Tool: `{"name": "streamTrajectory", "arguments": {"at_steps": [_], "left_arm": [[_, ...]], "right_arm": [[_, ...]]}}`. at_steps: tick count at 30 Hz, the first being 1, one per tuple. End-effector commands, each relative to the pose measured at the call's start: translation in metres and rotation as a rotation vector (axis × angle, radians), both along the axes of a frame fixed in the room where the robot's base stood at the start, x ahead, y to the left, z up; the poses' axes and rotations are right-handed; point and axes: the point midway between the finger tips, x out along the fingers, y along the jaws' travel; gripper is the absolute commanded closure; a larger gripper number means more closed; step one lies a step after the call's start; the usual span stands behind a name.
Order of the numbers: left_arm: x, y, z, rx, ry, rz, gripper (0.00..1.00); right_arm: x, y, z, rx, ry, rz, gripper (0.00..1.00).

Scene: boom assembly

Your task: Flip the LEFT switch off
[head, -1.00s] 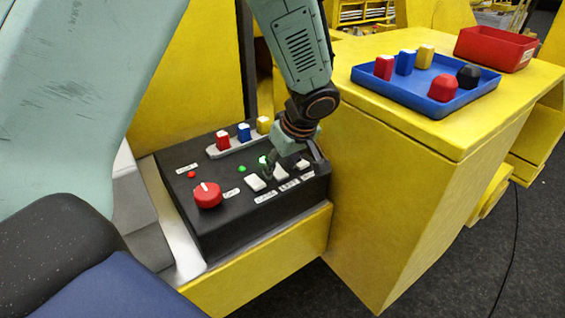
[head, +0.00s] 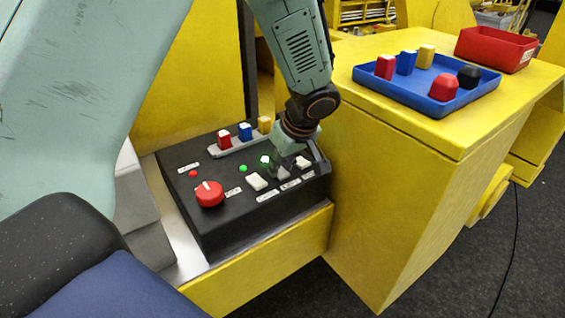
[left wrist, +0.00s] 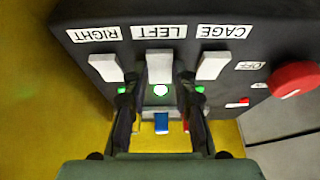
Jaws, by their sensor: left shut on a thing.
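The LEFT switch (left wrist: 160,68) is a white rocker in the middle of three on the black control box (head: 225,230). Its label is upside down in the left wrist view. My left gripper (left wrist: 160,80) has one dark finger on each side of this switch and is shut on it. In the head view the left gripper (head: 283,170) covers most of the switch. The CAGE switch (head: 256,181) and the RIGHT switch (head: 303,163) stand on either side. My right gripper is not in view.
A red knob (head: 209,194) sits on the box's near left. Red, blue and yellow blocks (head: 245,132) stand at its back edge. A blue tray (head: 400,95) with several pieces and a red bin (head: 495,48) stand on the yellow bench to the right.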

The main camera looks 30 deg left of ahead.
Motion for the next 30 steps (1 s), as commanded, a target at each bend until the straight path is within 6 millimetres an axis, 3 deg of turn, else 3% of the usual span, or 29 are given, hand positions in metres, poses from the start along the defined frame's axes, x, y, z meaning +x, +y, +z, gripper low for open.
{"name": "streamTrajectory", "arguments": {"at_steps": [12,29,30], "left_arm": [[0.004,0.006,0.006,-0.171,0.065,0.005,1.0],[0.006,0.008,0.004,-0.239,0.089,-0.002,1.0],[0.006,0.008,0.004,-0.239,0.089,-0.002,0.71]], "right_arm": [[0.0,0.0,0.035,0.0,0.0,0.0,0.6],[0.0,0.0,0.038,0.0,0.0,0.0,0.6],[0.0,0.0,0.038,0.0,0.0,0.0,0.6]]}}
